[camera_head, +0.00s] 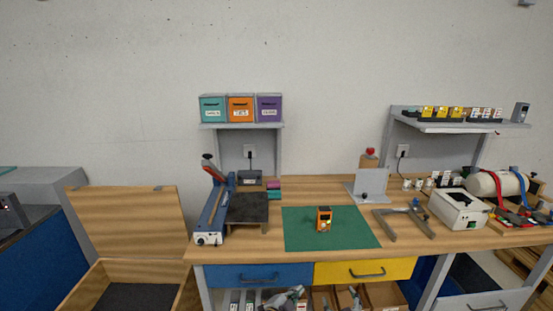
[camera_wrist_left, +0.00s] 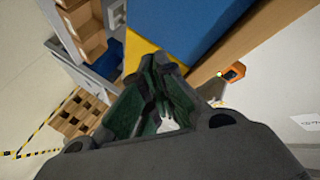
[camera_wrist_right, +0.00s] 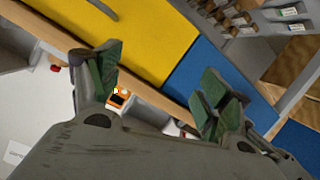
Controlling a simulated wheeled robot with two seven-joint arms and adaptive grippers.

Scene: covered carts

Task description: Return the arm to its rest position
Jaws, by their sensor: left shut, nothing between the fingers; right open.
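My left gripper (camera_wrist_left: 155,88) is shut with its green-padded fingers together and nothing between them, in the left wrist view. My right gripper (camera_wrist_right: 163,72) is open and empty in the right wrist view, its two fingers well apart. The yellow and blue drawer fronts lie beyond both grippers in the wrist views. An orange device (camera_head: 324,219) stands on the green mat (camera_head: 350,236) on the wooden bench. It also shows in the left wrist view (camera_wrist_left: 232,72) and the right wrist view (camera_wrist_right: 120,97).
The bench (camera_head: 300,185) carries a blue lever press (camera_head: 212,212) at left, and a grey clamp frame (camera_head: 403,223) and white printer-like box (camera_head: 458,209) at right. Below are a blue drawer (camera_head: 258,276) and a yellow drawer (camera_head: 365,270). An open wooden chest (camera_head: 130,225) stands at left.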

